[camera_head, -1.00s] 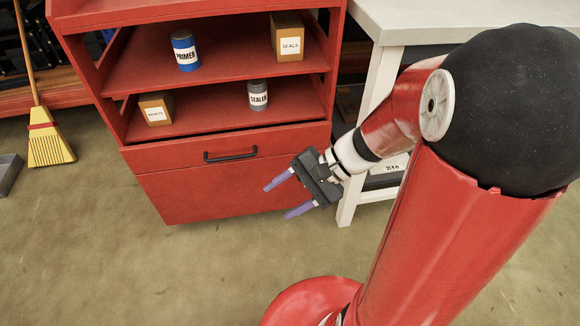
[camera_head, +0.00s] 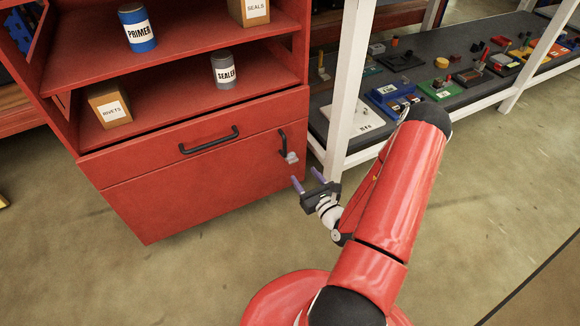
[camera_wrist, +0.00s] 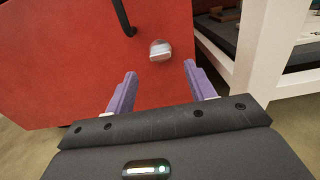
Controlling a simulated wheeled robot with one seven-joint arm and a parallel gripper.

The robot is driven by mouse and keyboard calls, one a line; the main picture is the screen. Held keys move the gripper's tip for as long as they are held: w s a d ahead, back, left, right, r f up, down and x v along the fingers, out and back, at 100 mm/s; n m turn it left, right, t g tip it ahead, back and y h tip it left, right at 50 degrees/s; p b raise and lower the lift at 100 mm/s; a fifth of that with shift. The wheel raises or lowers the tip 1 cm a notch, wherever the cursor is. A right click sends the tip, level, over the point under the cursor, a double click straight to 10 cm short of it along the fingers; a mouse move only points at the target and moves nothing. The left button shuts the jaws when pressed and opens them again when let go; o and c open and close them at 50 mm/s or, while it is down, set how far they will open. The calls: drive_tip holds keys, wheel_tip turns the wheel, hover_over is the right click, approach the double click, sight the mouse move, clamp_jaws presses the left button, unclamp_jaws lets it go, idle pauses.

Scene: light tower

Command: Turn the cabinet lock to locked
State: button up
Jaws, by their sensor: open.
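The red cabinet (camera_head: 200,182) stands ahead of me with a drawer and a lower front panel. Its lock (camera_head: 291,158) is a small silver knob low on the right of the front, just below a black vertical handle (camera_head: 283,143). In the wrist view the lock (camera_wrist: 160,50) shows as a grey turn piece on the red panel, beyond and between my fingertips. I cannot tell which way it is set. My gripper (camera_head: 308,179) is open and empty, its purple fingers pointing at the cabinet front, a little below and apart from the lock.
A white bench leg (camera_head: 345,90) stands close to the right of the lock. The bench's lower shelf (camera_head: 420,80) holds several coloured parts. Open cabinet shelves hold a primer can (camera_head: 137,30), a sealer can (camera_head: 227,70) and boxes. The floor in front is clear.

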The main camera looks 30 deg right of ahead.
sight(294, 161)
drive_tip(key=w, duration=0.7)
drive_tip(key=shift+w+a+b, duration=0.1)
drive_tip(key=shift+w+b, duration=0.15)
drive_tip(key=shift+b, duration=0.1)
drive_tip(key=shift+r, duration=0.1)
drive_tip(key=c, duration=1)
